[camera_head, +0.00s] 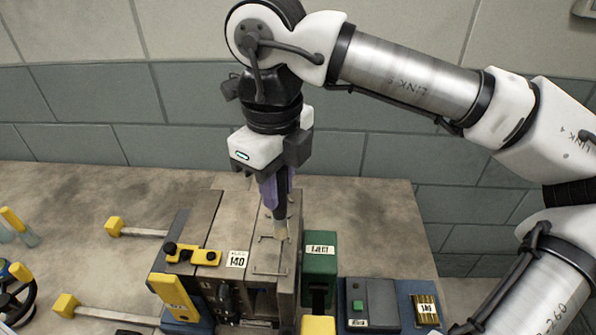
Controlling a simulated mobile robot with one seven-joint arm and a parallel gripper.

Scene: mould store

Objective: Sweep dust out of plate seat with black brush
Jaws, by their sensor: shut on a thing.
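My gripper (274,188) points down over the metal mould block in the middle of the table. It is shut on the black brush (280,212), which hangs upright with its pale bristle end (281,230) low. The bristle end is at the grey plate seat (269,262), a framed rectangle on top of the block, near its back part. I cannot tell if the bristles touch the surface. Dust in the seat is too small to make out. The gripper fingers hide the upper part of the brush.
A yellow latch (193,254) and a "140" label sit left of the seat. A green eject block (320,257) stands close on the right, then a grey control box (368,300). Yellow-ended rods (135,230) stick out left. The table's back right is clear.

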